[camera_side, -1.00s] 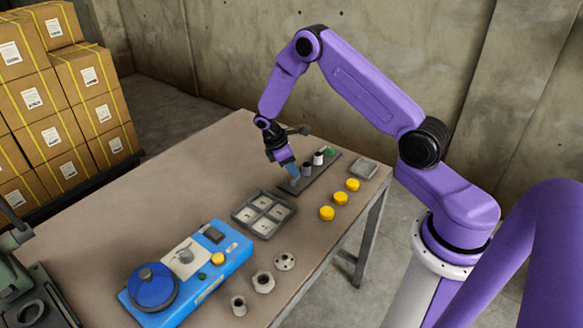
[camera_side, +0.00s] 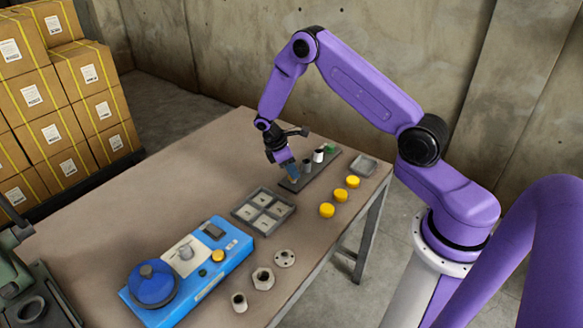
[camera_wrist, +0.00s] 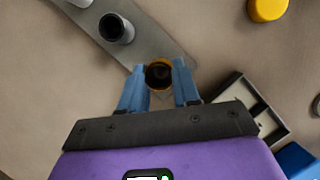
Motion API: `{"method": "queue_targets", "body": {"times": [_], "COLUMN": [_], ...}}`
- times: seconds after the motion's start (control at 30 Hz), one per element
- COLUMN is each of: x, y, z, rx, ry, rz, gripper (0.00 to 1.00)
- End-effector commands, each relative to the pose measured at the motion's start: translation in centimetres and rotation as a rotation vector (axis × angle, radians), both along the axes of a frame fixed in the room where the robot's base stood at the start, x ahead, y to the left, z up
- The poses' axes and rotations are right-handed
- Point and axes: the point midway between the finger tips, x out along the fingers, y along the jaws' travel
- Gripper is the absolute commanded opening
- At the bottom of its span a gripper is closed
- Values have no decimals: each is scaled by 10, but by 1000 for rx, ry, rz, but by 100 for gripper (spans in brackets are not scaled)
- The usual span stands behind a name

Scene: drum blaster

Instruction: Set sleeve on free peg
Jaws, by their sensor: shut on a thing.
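A dark grey peg strip (camera_side: 327,165) lies near the table's far right side. It carries a dark sleeve or peg (camera_side: 307,164), a white sleeve (camera_side: 318,157) and a green piece (camera_side: 330,149). My gripper (camera_side: 291,176) points down at the strip's near end. In the wrist view, its two blue fingers (camera_wrist: 158,82) are shut on a brownish-yellow sleeve (camera_wrist: 159,63) with a dark inside, over the strip's end. The strip (camera_wrist: 150,42) and its dark-topped neighbour (camera_wrist: 114,28) show there too. I cannot tell whether a peg is inside the held sleeve.
A four-compartment grey tray (camera_side: 282,212) lies in front of the strip. Yellow caps (camera_side: 340,197) stand to the right, with a small grey dish (camera_side: 363,166) behind. A blue device (camera_side: 231,265) and metal parts (camera_side: 263,279) are nearer.

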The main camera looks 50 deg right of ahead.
Motion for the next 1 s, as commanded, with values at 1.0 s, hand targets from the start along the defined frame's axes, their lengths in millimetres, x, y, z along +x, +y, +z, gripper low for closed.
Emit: {"method": "queue_targets", "body": {"times": [1.0], "x": [-1], "y": [0], "z": [-7], "rx": [0], "ry": [1], "rz": [-1], "gripper": [0]}}
